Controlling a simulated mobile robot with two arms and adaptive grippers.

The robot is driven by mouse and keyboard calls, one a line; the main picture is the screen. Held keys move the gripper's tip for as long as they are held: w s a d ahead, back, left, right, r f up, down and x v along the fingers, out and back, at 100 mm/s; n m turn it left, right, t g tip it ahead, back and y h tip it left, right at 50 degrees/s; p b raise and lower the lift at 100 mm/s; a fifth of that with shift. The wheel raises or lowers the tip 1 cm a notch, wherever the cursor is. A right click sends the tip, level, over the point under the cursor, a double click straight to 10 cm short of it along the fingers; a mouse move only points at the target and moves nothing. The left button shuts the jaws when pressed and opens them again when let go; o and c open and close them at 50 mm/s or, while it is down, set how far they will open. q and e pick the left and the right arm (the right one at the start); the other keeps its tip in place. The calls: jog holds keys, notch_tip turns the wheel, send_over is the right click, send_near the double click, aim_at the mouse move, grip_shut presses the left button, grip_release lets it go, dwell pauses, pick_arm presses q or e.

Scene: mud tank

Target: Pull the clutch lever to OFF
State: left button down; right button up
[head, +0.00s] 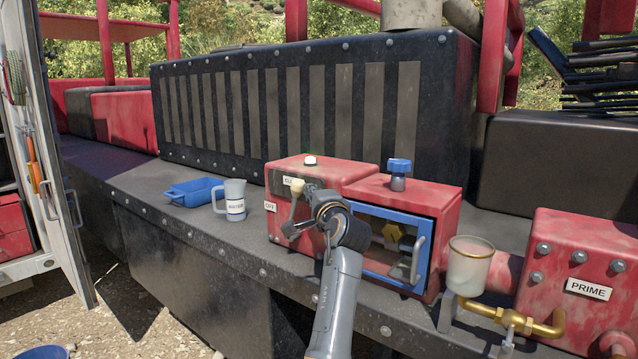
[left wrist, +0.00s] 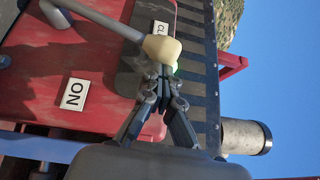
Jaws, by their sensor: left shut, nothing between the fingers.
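The clutch lever is a grey rod with a cream knob (head: 297,187) on the front of the red control box (head: 362,176). A white OFF label (head: 270,206) sits at the left of the box front. My left gripper (head: 309,189) is shut and empty, just right of the knob. In the left wrist view, the closed fingertips (left wrist: 163,80) are right at the cream knob (left wrist: 161,48), touching or nearly so, not around it. The ON label (left wrist: 74,94) shows there; my arm hides it in the head view. My right gripper is not in view.
A blue-framed door (head: 420,250) with a handle and a blue valve knob (head: 399,167) are right of my arm. A grey mug (head: 232,200) and blue tray (head: 192,191) stand left on the deck. A brass pipe with cup (head: 470,265) and PRIME box (head: 587,288) are right.

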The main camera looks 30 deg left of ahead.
aim_at(296, 182)
pick_arm(q)
jog(key=shift+n+g+h, duration=0.4)
jog(key=shift+g+h, duration=0.1)
jog(key=shift+g, duration=0.2)
jog(key=a+r+p, duration=0.1)
jog(key=a+p, duration=0.2)
jog(key=a+r+p, duration=0.1)
jog(key=shift+a+r, duration=0.2)
jog(key=shift+r, duration=0.1)
jog(key=w+a+p, duration=0.1)
jog(key=a+p, duration=0.2)
jog(key=a, duration=0.6)
jog(key=shift+f, duration=0.35)
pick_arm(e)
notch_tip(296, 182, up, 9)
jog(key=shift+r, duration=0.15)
